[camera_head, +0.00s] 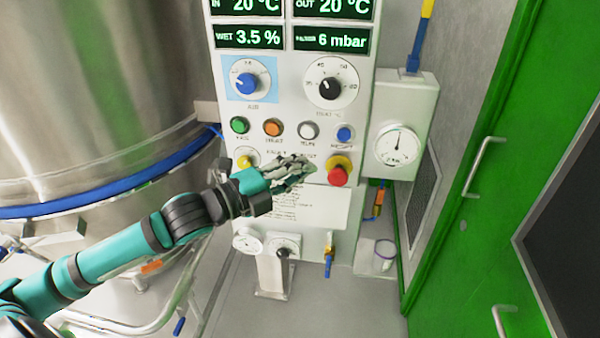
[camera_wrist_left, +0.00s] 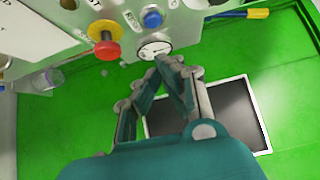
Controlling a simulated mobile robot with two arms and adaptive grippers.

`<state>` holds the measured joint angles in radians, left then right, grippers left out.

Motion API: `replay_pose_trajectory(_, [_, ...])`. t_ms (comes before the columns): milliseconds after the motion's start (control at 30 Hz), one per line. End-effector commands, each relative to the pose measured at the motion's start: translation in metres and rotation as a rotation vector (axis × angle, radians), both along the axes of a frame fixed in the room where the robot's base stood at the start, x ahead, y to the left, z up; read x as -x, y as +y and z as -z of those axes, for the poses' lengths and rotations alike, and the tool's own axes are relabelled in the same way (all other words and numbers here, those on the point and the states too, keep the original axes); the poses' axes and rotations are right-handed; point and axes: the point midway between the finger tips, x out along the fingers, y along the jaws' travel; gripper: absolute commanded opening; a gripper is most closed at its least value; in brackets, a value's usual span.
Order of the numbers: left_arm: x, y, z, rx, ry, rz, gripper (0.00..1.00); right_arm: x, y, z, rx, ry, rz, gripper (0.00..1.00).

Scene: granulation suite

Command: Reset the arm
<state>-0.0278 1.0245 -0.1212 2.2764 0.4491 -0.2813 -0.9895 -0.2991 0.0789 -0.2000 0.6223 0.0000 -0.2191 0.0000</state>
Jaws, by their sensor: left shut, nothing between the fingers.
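My left arm (camera_head: 120,262) reaches in from the left in the head view. My left gripper (camera_head: 312,169) is shut and empty, in front of the lower part of the control panel (camera_head: 290,205). Its fingertips appear just left of the red emergency button (camera_head: 338,176) on its yellow collar; I cannot tell whether they touch anything. In the left wrist view the shut gripper (camera_wrist_left: 172,62) points toward the gauge, with the red button (camera_wrist_left: 107,50) to its left. My right gripper does not show.
A large steel vessel (camera_head: 100,90) with a blue ring stands at the left. A gauge box (camera_head: 398,145) is fixed right of the panel. A green door (camera_head: 500,140) with handles fills the right side. Grey floor (camera_head: 330,308) is free below the panel.

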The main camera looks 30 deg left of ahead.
Motion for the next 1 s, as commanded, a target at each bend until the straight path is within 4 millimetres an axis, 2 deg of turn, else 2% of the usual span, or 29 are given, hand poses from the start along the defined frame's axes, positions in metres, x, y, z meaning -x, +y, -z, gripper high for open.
replay_pose_trajectory(133, [0.0,0.0,0.0,0.0,0.0,0.0,0.0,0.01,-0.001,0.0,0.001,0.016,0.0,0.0])
replay_pose_trajectory(567, [0.0,0.0,0.0,0.001,0.0,0.0,0.0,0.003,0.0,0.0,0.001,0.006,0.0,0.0])
replay_pose_trajectory(667, [-0.005,0.006,0.007,0.014,0.017,-0.018,0.0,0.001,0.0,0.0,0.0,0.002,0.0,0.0])
replay_pose_trajectory(767, [-0.02,0.026,0.034,0.065,0.075,-0.078,0.0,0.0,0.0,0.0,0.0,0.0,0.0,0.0])
replay_pose_trajectory(833, [-0.034,0.049,0.067,0.123,0.143,-0.146,0.0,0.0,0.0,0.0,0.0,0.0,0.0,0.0])
replay_pose_trajectory(967, [-0.05,0.095,0.153,0.254,0.301,-0.3,0.0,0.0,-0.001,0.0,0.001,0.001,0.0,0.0])
replay_pose_trajectory(1000, [-0.051,0.107,0.181,0.292,0.349,-0.346,0.0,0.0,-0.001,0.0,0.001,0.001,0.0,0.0])
